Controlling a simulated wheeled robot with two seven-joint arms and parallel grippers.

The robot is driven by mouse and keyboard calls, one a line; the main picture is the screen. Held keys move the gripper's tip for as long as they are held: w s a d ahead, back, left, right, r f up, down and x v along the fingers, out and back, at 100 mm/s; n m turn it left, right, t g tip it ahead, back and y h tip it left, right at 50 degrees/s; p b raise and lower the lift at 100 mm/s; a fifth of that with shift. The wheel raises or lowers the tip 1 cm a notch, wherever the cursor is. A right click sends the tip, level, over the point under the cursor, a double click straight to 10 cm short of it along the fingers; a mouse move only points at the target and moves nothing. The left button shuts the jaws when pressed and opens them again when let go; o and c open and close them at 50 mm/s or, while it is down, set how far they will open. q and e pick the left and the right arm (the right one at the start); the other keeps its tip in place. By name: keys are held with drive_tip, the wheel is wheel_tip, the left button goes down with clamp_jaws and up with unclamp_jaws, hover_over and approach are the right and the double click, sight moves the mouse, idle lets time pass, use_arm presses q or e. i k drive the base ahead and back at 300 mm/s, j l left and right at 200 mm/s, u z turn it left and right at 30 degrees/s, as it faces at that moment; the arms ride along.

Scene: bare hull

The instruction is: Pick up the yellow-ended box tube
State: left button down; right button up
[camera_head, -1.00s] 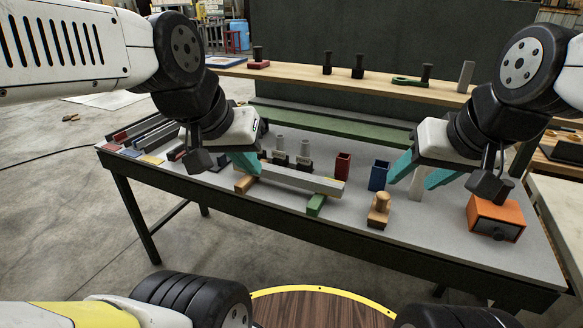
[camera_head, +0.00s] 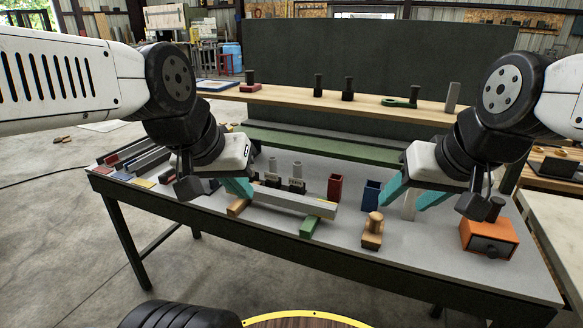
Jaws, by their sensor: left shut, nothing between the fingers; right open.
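A long grey box tube (camera_head: 290,201) lies across a wooden block (camera_head: 238,206) and a green block (camera_head: 309,228), with a small yellow mark near its right end. At the table's left, several dark and grey bars (camera_head: 150,158) lie side by side, with a yellow patch (camera_head: 144,183) among red and blue ones in front. I cannot tell which of these pieces is the yellow-ended one. My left gripper (camera_head: 240,188) is shut and empty at the grey tube's left end, partly hiding it; contact is unclear. My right gripper (camera_head: 412,206) is open, right of the blue holder, with a pale upright post behind its fingers.
Red (camera_head: 335,187) and blue (camera_head: 371,194) open holders stand behind the tube's right end. A wooden peg block (camera_head: 373,232) and an orange box (camera_head: 488,238) stand to the right. A raised wooden shelf (camera_head: 300,98) runs behind. The table's front strip is mostly clear.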

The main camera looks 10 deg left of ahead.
sight(327, 210)
drive_tip(key=i+j, duration=0.1)
drive_tip(key=j, duration=0.65)
drive_tip(key=i+j, duration=0.15)
drive_tip(key=j, duration=0.25)
drive_tip(key=i+j, duration=0.1)
drive_tip(key=j, duration=0.3)
